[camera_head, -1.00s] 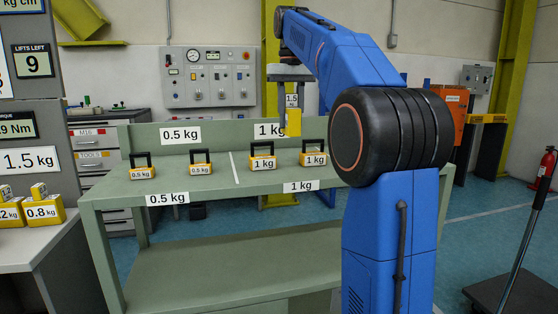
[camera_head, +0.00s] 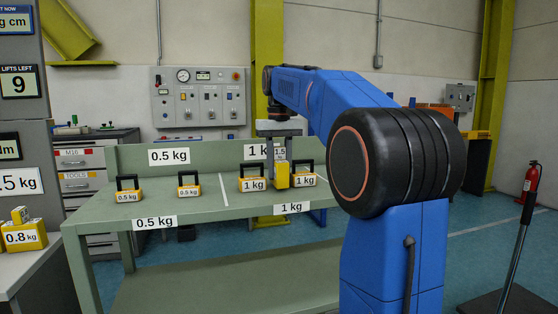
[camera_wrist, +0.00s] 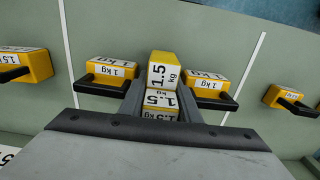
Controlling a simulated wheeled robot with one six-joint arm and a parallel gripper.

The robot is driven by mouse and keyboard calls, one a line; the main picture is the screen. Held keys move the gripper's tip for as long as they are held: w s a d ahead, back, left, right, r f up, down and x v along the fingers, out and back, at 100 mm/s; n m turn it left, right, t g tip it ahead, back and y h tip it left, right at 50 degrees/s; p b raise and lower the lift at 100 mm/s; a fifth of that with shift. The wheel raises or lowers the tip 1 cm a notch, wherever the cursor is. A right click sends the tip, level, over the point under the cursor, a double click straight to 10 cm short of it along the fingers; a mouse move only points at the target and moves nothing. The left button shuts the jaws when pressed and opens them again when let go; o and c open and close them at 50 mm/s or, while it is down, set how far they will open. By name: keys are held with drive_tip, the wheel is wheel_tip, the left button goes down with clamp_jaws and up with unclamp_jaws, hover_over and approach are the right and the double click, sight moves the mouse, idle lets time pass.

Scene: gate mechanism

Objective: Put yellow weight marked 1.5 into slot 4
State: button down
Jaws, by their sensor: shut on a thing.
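The yellow weight marked 1.5 (camera_head: 282,176) hangs upright in my gripper (camera_head: 279,152), low over the green bench and between two 1 kg weights in the head view. In the wrist view the weight (camera_wrist: 163,67) shows its 1.5 kg labels, and my gripper's fingers (camera_wrist: 160,103) are shut on its handle part. One 1 kg weight (camera_wrist: 112,68) is to its left and another (camera_wrist: 206,82) to its right, both close beside the fingers. I cannot tell whether the held weight touches the bench. No slot number is readable.
The green bench (camera_head: 200,207) carries two 0.5 kg weights (camera_head: 129,196) (camera_head: 189,190) left of a white dividing line. In the wrist view a weight marked 1.5 (camera_wrist: 38,64) lies beyond another line. A side table holds a 0.8 kg weight (camera_head: 24,238).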

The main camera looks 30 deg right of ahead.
sight(279, 147)
drive_tip(key=shift+f, duration=0.3)
drive_tip(key=shift+f, duration=0.1)
drive_tip(key=c, duration=1.6)
unclamp_jaws()
wheel_tip(279, 147, up, 11)
drive_tip(key=shift+f, duration=0.1)
drive_tip(key=shift+r, duration=0.65)
